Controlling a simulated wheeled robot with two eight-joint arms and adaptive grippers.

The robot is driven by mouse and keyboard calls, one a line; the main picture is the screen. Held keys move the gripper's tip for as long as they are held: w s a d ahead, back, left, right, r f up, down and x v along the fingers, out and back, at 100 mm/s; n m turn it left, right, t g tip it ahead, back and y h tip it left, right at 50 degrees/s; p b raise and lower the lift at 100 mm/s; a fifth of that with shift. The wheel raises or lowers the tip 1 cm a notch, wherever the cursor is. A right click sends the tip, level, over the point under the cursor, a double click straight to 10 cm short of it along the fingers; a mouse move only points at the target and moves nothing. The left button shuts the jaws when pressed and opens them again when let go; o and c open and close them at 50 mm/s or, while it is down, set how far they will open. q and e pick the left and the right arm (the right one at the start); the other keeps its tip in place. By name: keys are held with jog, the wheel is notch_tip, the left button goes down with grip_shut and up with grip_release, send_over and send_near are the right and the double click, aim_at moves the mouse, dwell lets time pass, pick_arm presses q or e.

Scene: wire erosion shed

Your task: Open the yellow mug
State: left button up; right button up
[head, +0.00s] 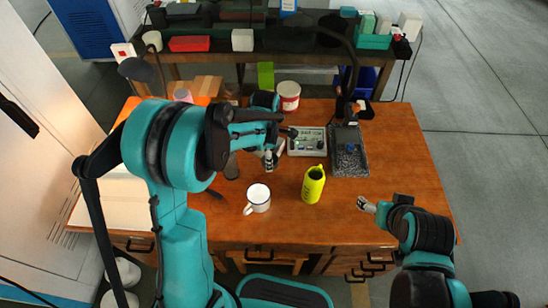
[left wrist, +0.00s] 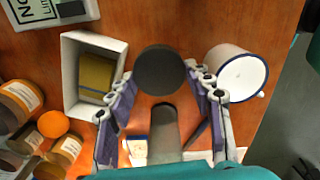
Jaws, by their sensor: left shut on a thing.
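The yellow mug (head: 313,186) stands upright on the wooden table, right of the white mug, with a yellow loop at its top. My left gripper (head: 277,153) is up and left of it, apart from it in the head view. In the left wrist view my left gripper (left wrist: 160,80) is shut on a dark round thing (left wrist: 161,70); I cannot tell exactly what it is. The yellow mug is not recognisable in the wrist view. My right gripper (head: 367,206) is to the right of the yellow mug and apart from it; its jaws are too small to judge.
A white mug (head: 258,196) stands left of the yellow mug. A control box (head: 306,142) and a grey tray (head: 350,165) lie behind. The wrist view shows a white open box (left wrist: 72,105) and orange-capped bottles (left wrist: 53,125).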

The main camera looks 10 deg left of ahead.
aim_at(269, 176)
pick_arm(q)
notch_tip(269, 176, down, 4)
jog(key=shift+r+b, duration=0.2)
jog(key=shift+b, duration=0.35)
jog(key=shift+f+b, duration=0.85)
jog(key=shift+f, duration=1.4)
jog(key=shift+f, duration=0.1)
jog(key=o, duration=1.3)
